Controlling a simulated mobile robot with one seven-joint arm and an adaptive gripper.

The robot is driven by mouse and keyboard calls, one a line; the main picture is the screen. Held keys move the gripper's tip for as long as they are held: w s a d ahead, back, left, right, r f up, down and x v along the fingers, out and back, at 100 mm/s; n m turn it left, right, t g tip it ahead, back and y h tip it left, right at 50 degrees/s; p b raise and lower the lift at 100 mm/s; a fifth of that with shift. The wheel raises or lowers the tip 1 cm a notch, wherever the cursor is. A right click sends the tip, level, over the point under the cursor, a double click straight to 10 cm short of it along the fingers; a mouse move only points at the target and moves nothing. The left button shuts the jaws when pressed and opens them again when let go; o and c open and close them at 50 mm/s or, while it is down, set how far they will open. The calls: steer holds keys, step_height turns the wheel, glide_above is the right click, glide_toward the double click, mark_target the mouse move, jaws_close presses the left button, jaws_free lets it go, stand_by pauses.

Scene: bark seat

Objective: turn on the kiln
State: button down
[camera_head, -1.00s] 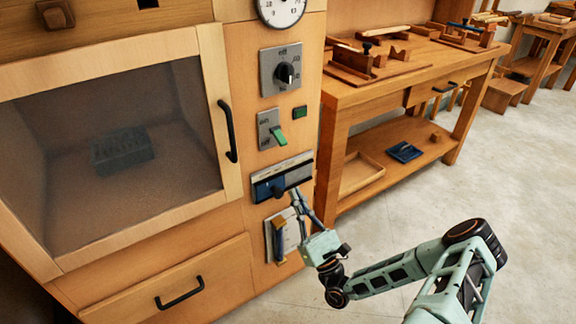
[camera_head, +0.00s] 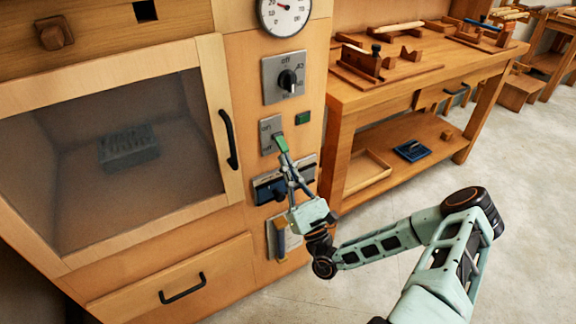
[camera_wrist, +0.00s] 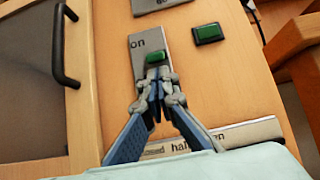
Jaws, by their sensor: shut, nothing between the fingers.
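The kiln (camera_head: 225,250) is a wooden cabinet with a glazed door on the left and a control column on the right. Its green switch lever (camera_head: 281,144) sits on a grey plate (camera_head: 268,128) marked "on" at the top. The lever also shows in the wrist view (camera_wrist: 156,58). My gripper (camera_head: 283,157) is shut and empty, its tips right at the lever's lower end. In the wrist view the fingertips (camera_wrist: 157,74) overlap the lever's lower edge; I cannot tell whether they touch. The plate's lower part is partly hidden there.
A dark green square lamp (camera_head: 303,118) is right of the switch. A dial knob (camera_head: 288,80) and round gauge (camera_head: 285,14) are above. The black door handle (camera_head: 228,139) is left. A workbench (camera_head: 345,105) stands right.

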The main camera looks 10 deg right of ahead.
steer(key=shift+s+r+p, duration=0.1)
steer(key=shift+r+p, duration=0.2)
steer(key=shift+p, duration=0.1)
steer(key=shift+s+g+p, duration=0.1)
steer(key=shift+g+p, duration=0.2)
steer(key=shift+p, duration=0.35)
